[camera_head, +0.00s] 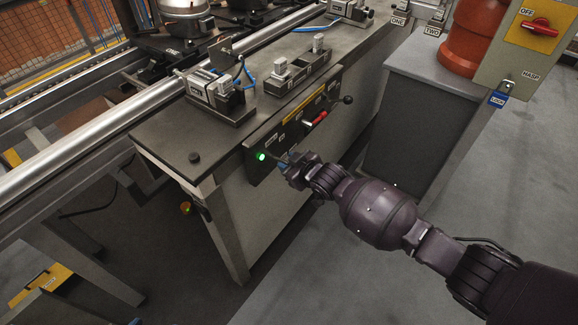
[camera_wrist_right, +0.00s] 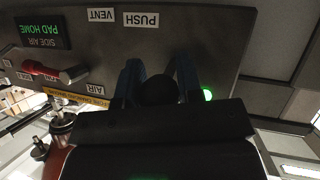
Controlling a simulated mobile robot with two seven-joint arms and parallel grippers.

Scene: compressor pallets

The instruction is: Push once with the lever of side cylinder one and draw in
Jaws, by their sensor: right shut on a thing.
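My right gripper (camera_head: 284,164) is at the left end of the dark control panel (camera_head: 268,140) on the front of the bench. In the right wrist view my right gripper (camera_wrist_right: 160,78) has its blue fingers on both sides of a black lever knob (camera_wrist_right: 157,91), shut on it. The lever's shaft is hidden. Labels PUSH and VENT show upside down beside it. A green lamp (camera_head: 261,156) glows next to the gripper; it also shows in the wrist view (camera_wrist_right: 208,95). A side cylinder unit (camera_head: 214,90) sits on the bench above. My left gripper is not in view.
A red-handled valve (camera_head: 317,119) and another black-knobbed lever (camera_head: 347,100) are farther right on the panel. A grey cabinet (camera_head: 420,110) bears an orange vessel (camera_head: 475,38). A switch box with a red handle (camera_head: 539,27) is at upper right. Floor in front is clear.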

